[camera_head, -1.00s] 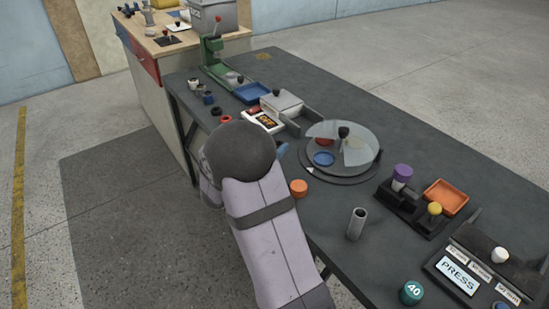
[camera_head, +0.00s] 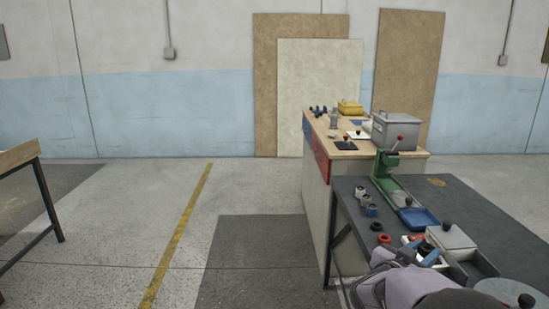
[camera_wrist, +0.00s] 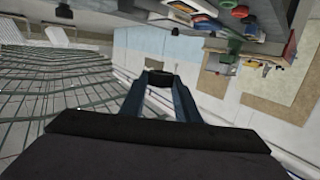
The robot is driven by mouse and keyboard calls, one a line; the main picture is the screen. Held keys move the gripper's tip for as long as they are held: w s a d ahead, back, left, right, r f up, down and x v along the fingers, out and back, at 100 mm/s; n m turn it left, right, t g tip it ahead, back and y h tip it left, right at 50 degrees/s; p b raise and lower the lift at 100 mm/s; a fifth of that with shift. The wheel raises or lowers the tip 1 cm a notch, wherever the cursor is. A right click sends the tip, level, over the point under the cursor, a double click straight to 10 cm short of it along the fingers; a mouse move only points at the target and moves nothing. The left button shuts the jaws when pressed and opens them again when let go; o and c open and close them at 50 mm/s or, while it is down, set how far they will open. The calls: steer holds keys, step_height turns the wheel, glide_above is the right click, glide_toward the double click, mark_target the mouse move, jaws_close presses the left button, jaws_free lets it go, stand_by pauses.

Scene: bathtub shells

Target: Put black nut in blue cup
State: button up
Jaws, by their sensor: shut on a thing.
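My gripper (camera_head: 428,254) shows at the lower right of the head view, above the near part of the dark table. In the wrist view its two blue fingers (camera_wrist: 160,80) are shut on a black nut (camera_wrist: 161,77). The nut also shows as a dark spot at the fingertips in the head view (camera_head: 425,247). A small blue cup (camera_head: 372,210) stands on the table near its left edge, beyond and to the left of my gripper and apart from it.
A black ring (camera_head: 376,226) and a red ring (camera_head: 384,238) lie nearer. A blue tray (camera_head: 418,218), a green press (camera_head: 385,170) and a grey box (camera_head: 449,239) are to the right. A wooden bench (camera_head: 345,145) stands behind.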

steer(key=w+a+f+n+t+y, duration=0.2)
steer(key=a+n+t+y, duration=0.2)
steer(key=a, duration=0.3)
steer(key=s+a+f+n+t+y, duration=0.1)
steer(key=s+a+f+n+y, duration=0.25)
steer(key=a+f, duration=0.55)
steer(key=s+a+f+n+t+y, duration=0.1)
steer(key=s+a+f+n+y, duration=0.35)
steer(key=f, duration=0.75)
step_height(320, 180, up, 15)
steer(key=w+a+m+y+p, duration=0.1)
steer(key=a+p, duration=0.1)
steer(key=p, duration=1.2)
steer(key=shift+w+a+f+m, duration=0.2)
steer(key=shift+a+m, duration=0.1)
steer(key=shift+a, duration=0.1)
steer(key=shift+f, duration=0.15)
